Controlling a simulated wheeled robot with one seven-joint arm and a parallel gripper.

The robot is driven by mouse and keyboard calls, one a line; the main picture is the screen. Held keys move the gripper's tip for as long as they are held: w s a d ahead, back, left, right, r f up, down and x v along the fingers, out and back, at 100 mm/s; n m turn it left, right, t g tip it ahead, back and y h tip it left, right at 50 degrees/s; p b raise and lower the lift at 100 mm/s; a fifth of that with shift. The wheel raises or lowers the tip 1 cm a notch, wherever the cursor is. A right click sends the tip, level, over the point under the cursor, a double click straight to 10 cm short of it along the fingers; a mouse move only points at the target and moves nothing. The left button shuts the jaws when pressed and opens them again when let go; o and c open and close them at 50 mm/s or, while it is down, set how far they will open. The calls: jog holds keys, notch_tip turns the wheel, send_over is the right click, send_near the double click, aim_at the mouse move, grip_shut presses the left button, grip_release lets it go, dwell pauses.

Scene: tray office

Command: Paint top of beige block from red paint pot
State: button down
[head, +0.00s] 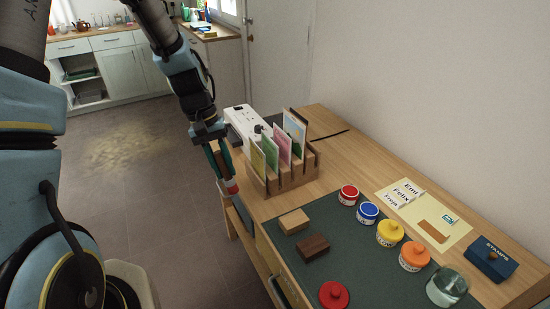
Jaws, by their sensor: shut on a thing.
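The beige block (294,222) lies on the dark green mat (345,245), with a plain top. The red paint pot (348,196) stands at the back of the mat, its top showing red and without a knob. A red lid with a knob (334,295) lies at the mat's front. My gripper (225,172) is at the table's left edge, beside the card rack and away from the block and pot. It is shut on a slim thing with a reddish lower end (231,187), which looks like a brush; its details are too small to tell.
A dark brown block (313,248) lies near the beige one. A wooden card rack (284,178) stands close to my gripper.

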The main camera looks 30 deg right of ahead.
jog(key=s+d+r+m, duration=0.1)
jog(key=s+d+r, duration=0.25)
jog(key=s, duration=0.25)
jog(key=s+d+r+m, duration=0.2)
jog(key=s+d, duration=0.3)
jog(key=b+x, duration=0.2)
jog(key=x, duration=0.1)
jog(key=b+x, duration=0.1)
jog(key=shift+w+a+f+b, duration=0.2)
jog(key=shift+w+f+b, duration=0.05)
jog(key=shift+f+b, duration=0.1)
